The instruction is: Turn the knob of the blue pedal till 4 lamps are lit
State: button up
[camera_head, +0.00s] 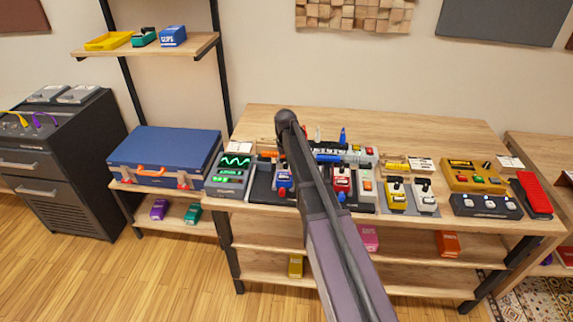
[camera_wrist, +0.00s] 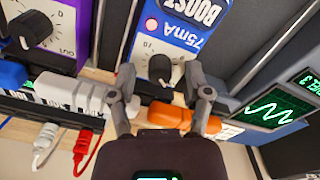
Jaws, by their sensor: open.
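The blue pedal (camera_wrist: 185,35) fills the top middle of the wrist view, with "BOOST" and "75mA" in white on it. Its black knob (camera_wrist: 160,68) sits on a white dial plate with tick marks. My gripper (camera_wrist: 160,76) is open, with one fingertip on each side of the knob in the picture. I cannot tell whether either finger touches it. In the head view the blue pedal (camera_head: 284,183) stands on a dark board, partly behind my arm, and my fingers are hidden. No row of lit lamps can be made out clearly.
A unit with a green wave screen (camera_wrist: 268,105) stands beside the pedal; it also shows in the head view (camera_head: 236,162). A purple pedal (camera_wrist: 62,30), white plugs (camera_wrist: 75,93) and an orange part (camera_wrist: 170,116) are close to my fingers. The rear tabletop (camera_head: 430,130) is clear.

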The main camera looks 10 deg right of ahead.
grip_shut()
jog(key=shift+d, duration=0.1)
jog(key=shift+m, duration=3)
grip_release()
